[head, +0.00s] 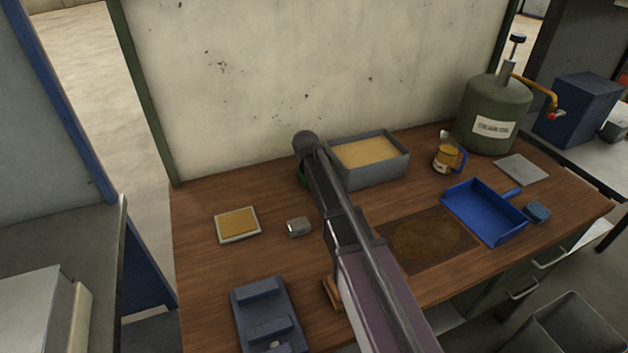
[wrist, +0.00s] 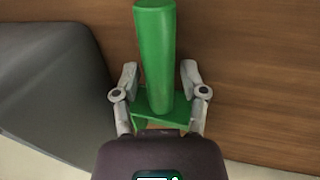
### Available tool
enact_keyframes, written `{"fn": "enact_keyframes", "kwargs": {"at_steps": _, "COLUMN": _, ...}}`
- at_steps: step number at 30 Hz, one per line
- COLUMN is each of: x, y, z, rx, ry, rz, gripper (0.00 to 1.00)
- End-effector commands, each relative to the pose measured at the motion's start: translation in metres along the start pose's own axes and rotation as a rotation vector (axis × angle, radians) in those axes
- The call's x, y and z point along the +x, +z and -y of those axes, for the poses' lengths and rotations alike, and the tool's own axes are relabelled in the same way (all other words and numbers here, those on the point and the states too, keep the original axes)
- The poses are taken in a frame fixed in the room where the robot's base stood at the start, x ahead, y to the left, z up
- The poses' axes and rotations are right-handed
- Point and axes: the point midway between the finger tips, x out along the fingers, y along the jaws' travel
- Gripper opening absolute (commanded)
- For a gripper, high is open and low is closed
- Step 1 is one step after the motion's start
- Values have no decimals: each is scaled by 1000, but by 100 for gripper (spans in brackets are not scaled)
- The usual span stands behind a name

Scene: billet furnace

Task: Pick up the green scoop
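The green scoop (wrist: 154,60) fills the middle of the wrist view, its long rounded handle running up to the top edge and a flat green part lower down. In the head view only a small green sliver of it shows beside my arm, left of the sand box; the rest is hidden. My gripper (wrist: 159,72) is open, with one finger on each side of the scoop. A gap shows between the handle and the right finger; the left finger is very close to the handle, and contact cannot be told. In the head view my arm hides the fingers.
A grey box of sand (head: 408,160) stands just right of the scoop. A small metal block (head: 298,227), a tray with a yellow pad (head: 237,208), a blue dustpan (head: 485,211) and a green tank (head: 493,105) are on the wooden bench. A wall stands behind.

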Motion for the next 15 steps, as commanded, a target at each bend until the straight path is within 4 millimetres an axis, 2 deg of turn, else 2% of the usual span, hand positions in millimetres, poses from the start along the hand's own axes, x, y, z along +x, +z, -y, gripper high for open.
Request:
{"fn": "enact_keyframes", "kwargs": {"at_steps": 1, "x": 0, "y": 0, "z": 0, "rx": 0, "ry": 0, "rz": 0, "gripper": 26}}
{"fn": "enact_keyframes", "kwargs": {"at_steps": 3, "x": 0, "y": 0, "z": 0, "rx": 0, "ry": 0, "rz": 0, "gripper": 5}}
{"fn": "enact_keyframes", "kwargs": {"at_steps": 4, "x": 0, "y": 0, "z": 0, "rx": 0, "ry": 0, "rz": 0, "gripper": 0}}
{"fn": "enact_keyframes", "kwargs": {"at_steps": 15, "x": 0, "y": 0, "z": 0, "rx": 0, "ry": 0, "rz": 0, "gripper": 0}}
